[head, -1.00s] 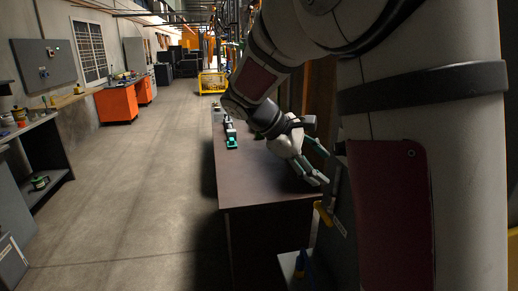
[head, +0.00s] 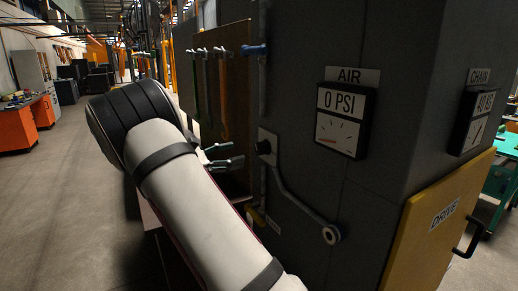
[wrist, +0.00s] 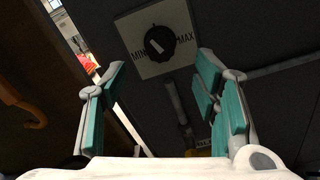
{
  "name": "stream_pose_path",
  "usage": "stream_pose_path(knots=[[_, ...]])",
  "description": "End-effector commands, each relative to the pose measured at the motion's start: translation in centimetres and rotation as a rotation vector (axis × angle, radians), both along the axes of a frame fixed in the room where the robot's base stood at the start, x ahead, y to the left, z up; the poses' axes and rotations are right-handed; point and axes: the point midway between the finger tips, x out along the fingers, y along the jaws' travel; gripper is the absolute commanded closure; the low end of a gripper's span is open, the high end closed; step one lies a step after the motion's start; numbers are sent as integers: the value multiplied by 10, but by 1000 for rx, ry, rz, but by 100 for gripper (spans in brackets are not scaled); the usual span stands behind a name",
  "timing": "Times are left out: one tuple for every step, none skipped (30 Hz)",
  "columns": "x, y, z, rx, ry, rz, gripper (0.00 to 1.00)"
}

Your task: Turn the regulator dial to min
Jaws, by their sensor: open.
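The regulator dial (wrist: 160,42) is a round black knob on a pale square plate (wrist: 148,66) marked MIN and MAX. A short white mark shows on the knob; I cannot tell exactly where it points. In the head view the dial (head: 264,147) sits on the dark cabinet's left side. My gripper (head: 221,155) has two teal-padded fingers, spread apart and empty, left of the dial and apart from it. In the wrist view the open fingers (wrist: 163,105) frame the space below the dial plate.
An AIR gauge (head: 340,120) reading 0 PSI is on the cabinet, with a CHAIN gauge (head: 478,120) farther right. A brown tool board (head: 232,80) with hanging tools stands beside the cabinet. A yellow DRIVE door (head: 435,225) is at lower right.

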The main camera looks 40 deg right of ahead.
Motion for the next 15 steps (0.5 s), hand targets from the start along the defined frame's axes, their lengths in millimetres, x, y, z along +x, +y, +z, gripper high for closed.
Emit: stream_pose_path(knots=[[-5,-11,1,0,1,-3,45],[-6,-17,1,1,2,-3,45],[-9,-25,1,1,2,-4,45],[-10,-31,1,2,2,-4,45],[-11,-36,1,1,2,-3,45],[-13,-44,1,1,2,-4,45],[-15,-49,1,2,2,-4,45],[-16,-54,0,2,2,-3,45],[-18,-61,1,2,1,-4,45],[-19,-66,1,1,1,-3,45],[-20,-70,0,1,1,-2,45],[-21,-75,0,2,0,-2,45],[-22,-79,0,2,-1,-2,45],[-22,-82,0,2,0,-2,45],[-23,-86,0,2,0,-2,45]])
